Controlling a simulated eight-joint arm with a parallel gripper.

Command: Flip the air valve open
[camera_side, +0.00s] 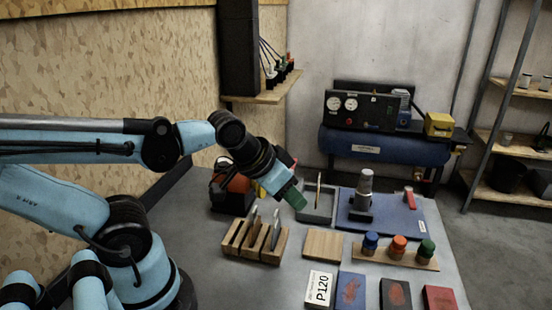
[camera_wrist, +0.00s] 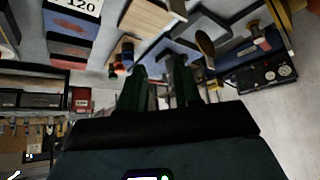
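A blue board (camera_side: 385,212) lies on the grey bench. A small red-handled part (camera_side: 409,198), which looks like the air valve's lever, stands near its right side; its exact position is too small to tell. A metal cylinder on a dark base (camera_side: 362,192) stands on the board's left part. My gripper (camera_side: 295,198) is in the air, left of the board and above the bench, tilted down to the right. In the wrist view its two dark green fingers (camera_wrist: 158,72) are apart with a gap between them, and nothing is clearly held. The valve cannot be made out surely there.
A wooden block with upright tools (camera_side: 254,243) stands below my gripper. A grey tray (camera_side: 318,205) is just right of it. Coloured-lid jars on a wooden strip (camera_side: 395,256) stand in front of the board. A blue compressor (camera_side: 385,146) is behind.

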